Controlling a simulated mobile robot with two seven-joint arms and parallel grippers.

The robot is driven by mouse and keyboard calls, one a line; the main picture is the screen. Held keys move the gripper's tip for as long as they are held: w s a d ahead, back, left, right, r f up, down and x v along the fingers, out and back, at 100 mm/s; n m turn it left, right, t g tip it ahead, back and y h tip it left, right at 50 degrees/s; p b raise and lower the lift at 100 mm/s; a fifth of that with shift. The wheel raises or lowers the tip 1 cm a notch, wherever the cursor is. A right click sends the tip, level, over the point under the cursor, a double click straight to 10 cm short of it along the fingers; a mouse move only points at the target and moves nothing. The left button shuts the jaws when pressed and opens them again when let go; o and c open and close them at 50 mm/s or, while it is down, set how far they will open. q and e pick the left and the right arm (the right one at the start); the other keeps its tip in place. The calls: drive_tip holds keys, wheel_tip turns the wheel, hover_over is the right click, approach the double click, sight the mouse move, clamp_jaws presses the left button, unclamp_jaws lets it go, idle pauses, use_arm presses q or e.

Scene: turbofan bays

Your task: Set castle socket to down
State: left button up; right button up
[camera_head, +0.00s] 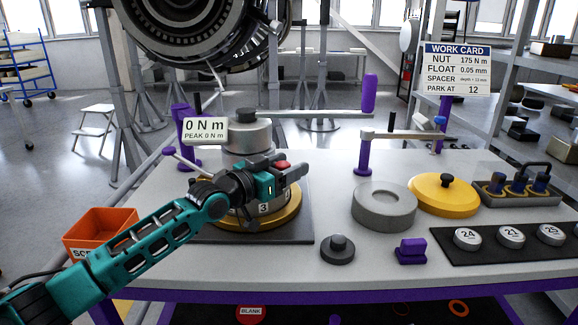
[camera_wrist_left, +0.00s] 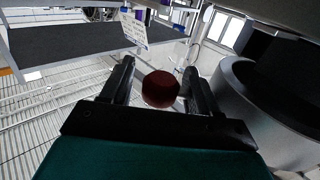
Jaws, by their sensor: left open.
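My left gripper (camera_head: 290,170) is open over the front right of the grey and yellow turntable-like fixture (camera_head: 288,218) at the middle left of the bench. A red knob (camera_head: 282,164) shows at its fingers. In the left wrist view the dark red knob (camera_wrist_left: 161,89) lies between the spread fingers, with gaps beside it. A grey stepped cylinder (camera_head: 247,135) with a dark top stands behind the gripper, joined to a long bar with a purple handle (camera_head: 369,93). I cannot tell for sure which part is the castle socket. My forearm hides part of the fixture.
A grey ring (camera_head: 372,214), yellow lidded disc (camera_head: 458,198), dark knobbed weight (camera_head: 338,250) and purple block (camera_head: 411,251) stand to the right. A black mat (camera_head: 480,256) holds numbered discs. An orange bin (camera_head: 97,228) is at left.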

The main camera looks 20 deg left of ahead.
use_arm(q)
drive_tip(key=shift+w+d, duration=0.2)
drive_tip(key=shift+w, duration=0.2)
clamp_jaws()
idle(0.4)
